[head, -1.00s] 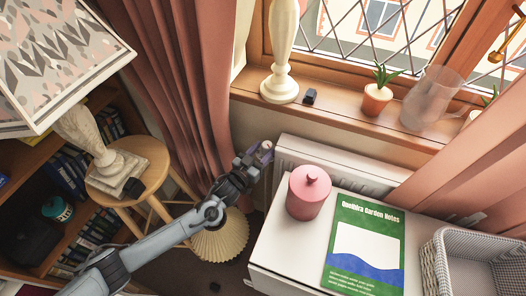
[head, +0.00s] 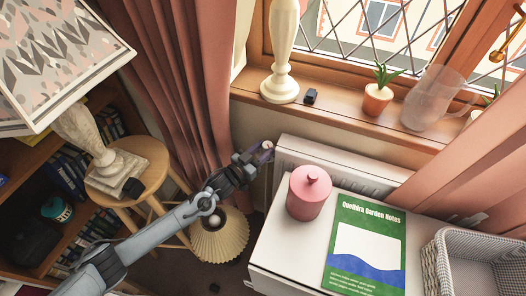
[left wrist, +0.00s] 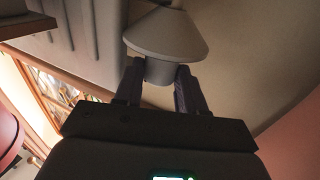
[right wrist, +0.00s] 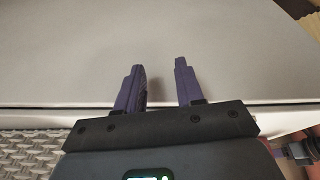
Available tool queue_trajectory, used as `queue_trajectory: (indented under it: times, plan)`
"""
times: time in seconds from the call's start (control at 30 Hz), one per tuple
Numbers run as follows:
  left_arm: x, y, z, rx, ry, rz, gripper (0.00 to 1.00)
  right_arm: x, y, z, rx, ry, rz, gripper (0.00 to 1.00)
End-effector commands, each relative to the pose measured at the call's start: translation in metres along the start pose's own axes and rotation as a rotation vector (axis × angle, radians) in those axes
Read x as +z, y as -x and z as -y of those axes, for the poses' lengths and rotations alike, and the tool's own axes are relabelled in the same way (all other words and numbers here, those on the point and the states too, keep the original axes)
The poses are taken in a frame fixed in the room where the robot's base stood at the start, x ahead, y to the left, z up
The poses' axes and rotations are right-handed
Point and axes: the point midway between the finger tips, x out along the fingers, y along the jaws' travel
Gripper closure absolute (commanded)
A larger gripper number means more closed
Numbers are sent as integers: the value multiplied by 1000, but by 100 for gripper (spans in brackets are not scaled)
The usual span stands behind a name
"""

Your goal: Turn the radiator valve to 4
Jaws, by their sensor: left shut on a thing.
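The radiator valve (head: 267,146) is a small pale knob at the left end of the white radiator (head: 335,160). In the left wrist view it is a grey knob with a wide cone-shaped part (left wrist: 165,35) and a narrower part between my fingers. My left gripper (head: 262,156) is shut on this narrower part, and its two fingers show in the left wrist view (left wrist: 158,85). No numbers on the valve can be read. My right gripper (right wrist: 158,75) is open and empty above a pale flat surface; it is not seen in the head view.
A white cabinet top (head: 275,235) holds a pink lidded jar (head: 309,194), a green book (head: 362,245) and a wicker basket (head: 440,275), close to the radiator. A round wooden stool (head: 150,160) with a lamp stands left, and a pleated shade (head: 219,240) sits below my left arm.

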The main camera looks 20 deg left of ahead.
Motion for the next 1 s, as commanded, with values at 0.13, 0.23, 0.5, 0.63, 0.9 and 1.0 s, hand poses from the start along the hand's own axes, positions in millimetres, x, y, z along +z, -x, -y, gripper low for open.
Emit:
queue_trajectory:
  times: [0.13,0.23,0.5,0.63,0.9,1.0]
  plan:
    - [2,0,4,94,-4,0,91,2,-7,1,-2,-3,-1,63]
    - [0,0,4,126,-2,0,91,2,-8,2,-4,-5,-1,63]
    - [0,0,3,133,1,0,91,2,-7,2,-6,-8,-1,63]
    - [0,0,3,132,1,0,50,2,-7,2,-6,-7,-2,63]
    - [0,1,3,132,2,0,50,2,-7,1,-3,-4,-1,63]
    - [1,5,4,131,2,2,50,2,-6,0,-1,-1,-1,63]
